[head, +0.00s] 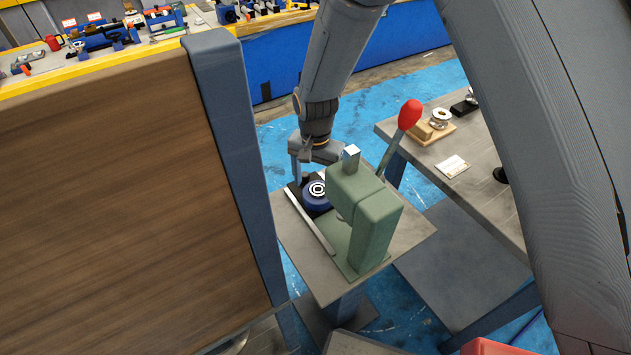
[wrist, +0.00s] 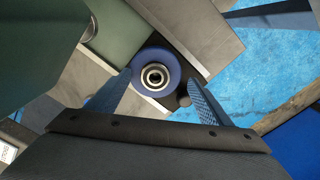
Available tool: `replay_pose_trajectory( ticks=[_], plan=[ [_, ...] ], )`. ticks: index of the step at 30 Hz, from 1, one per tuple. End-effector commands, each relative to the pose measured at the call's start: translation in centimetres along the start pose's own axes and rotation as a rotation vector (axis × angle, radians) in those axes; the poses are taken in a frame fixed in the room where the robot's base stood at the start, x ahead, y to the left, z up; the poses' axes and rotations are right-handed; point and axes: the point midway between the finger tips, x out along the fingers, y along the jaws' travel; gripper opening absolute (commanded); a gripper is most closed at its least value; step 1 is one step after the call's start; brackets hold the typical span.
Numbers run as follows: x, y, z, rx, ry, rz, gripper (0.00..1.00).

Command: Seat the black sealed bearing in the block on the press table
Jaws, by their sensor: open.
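The block (head: 316,204) is a blue round piece on the press table (head: 405,237), beside the green press (head: 362,215). It also shows in the wrist view (wrist: 138,78). A bearing with bright rings and a dark band, the black sealed bearing (wrist: 155,75), sits at the block's centre; how deep it sits I cannot tell. My gripper (head: 308,177) is just above the block. In the wrist view my gripper (wrist: 158,82) is open, with one finger on each side of the block and nothing clearly held. Whether the fingers touch the block is unclear.
The press lever with its red knob (head: 411,113) rises right of my gripper. A metal bar (head: 311,224) lies along the table's left side. A wooden panel (head: 100,210) stands left. A grey side table (head: 490,195) at right holds a wooden stand (head: 425,131) and a card (head: 453,167).

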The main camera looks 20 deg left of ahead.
Motion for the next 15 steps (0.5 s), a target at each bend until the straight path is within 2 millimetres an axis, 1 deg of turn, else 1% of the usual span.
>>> replay_pose_trajectory(
  ticks=[1, 5, 15],
  plan=[
    [0.2, 0.2, 0.0, 0.0, -0.002, 0.002, 0.75],
    [0.0, 0.2, 0.0, 0.0, -0.001, 0.002, 0.75],
    [-2.2, 0.0, 0.0, 0.0, 0.0, 0.0, 0.75]
  ],
)
